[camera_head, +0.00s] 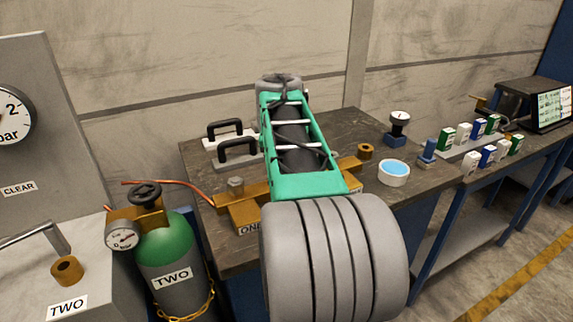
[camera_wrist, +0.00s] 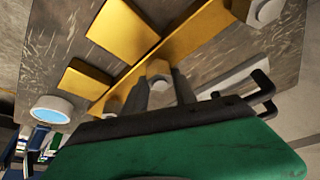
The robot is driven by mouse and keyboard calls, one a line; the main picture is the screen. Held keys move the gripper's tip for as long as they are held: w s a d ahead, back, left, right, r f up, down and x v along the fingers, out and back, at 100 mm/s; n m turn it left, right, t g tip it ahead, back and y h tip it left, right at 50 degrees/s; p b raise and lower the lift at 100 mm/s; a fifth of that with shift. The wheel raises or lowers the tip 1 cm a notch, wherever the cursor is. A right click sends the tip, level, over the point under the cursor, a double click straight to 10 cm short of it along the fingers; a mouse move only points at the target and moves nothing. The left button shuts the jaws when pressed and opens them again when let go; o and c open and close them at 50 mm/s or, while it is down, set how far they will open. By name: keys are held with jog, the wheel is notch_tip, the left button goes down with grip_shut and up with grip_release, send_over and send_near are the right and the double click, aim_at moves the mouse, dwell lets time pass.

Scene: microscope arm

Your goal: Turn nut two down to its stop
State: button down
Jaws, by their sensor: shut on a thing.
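A second grey nut (camera_wrist: 265,11) stands toward the bar's other end, apart from the fingers. In the head view that nut (camera_head: 236,186) sits at the bar's left end, above a partly covered label reading ONE (camera_head: 250,228). My green and grey arm hides the gripper and the held nut there.
Dark handles (camera_head: 238,148) stand behind the bar at left. A blue-topped round dish (camera_head: 394,172) and a brass ring (camera_head: 365,151) are at right. A green cylinder (camera_head: 165,240) marked TWO, with a gauge, stands left of the bench. The bench (camera_head: 420,195) is clear before the dish.

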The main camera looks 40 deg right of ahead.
jog(key=c, duration=1)
grip_release()
jog(key=p+v, duration=0.1)
jog(key=v, duration=0.6)
jog(key=shift+r, duration=0.35)
jog(key=shift+s+a, duration=0.1)
jog(key=shift+a, duration=0.05)
jog(key=s+a+f+n+y+p, duration=0.15)
jog(key=a+n+p, duration=0.35)
jog(key=a, duration=0.6)
jog(key=s+a+n+y+p, duration=0.1)
jog(key=s+a+n+p, duration=0.1)
jog(key=a+p, duration=0.7)
jog(key=s+a+f+n, duration=0.2)
jog(key=s+a+f, duration=0.2)
jog(key=a, duration=0.4)
jog(key=shift+s+a+n+y, duration=0.3)
jog(key=shift+s+y, duration=0.05)
jog(key=shift+s, duration=0.1)
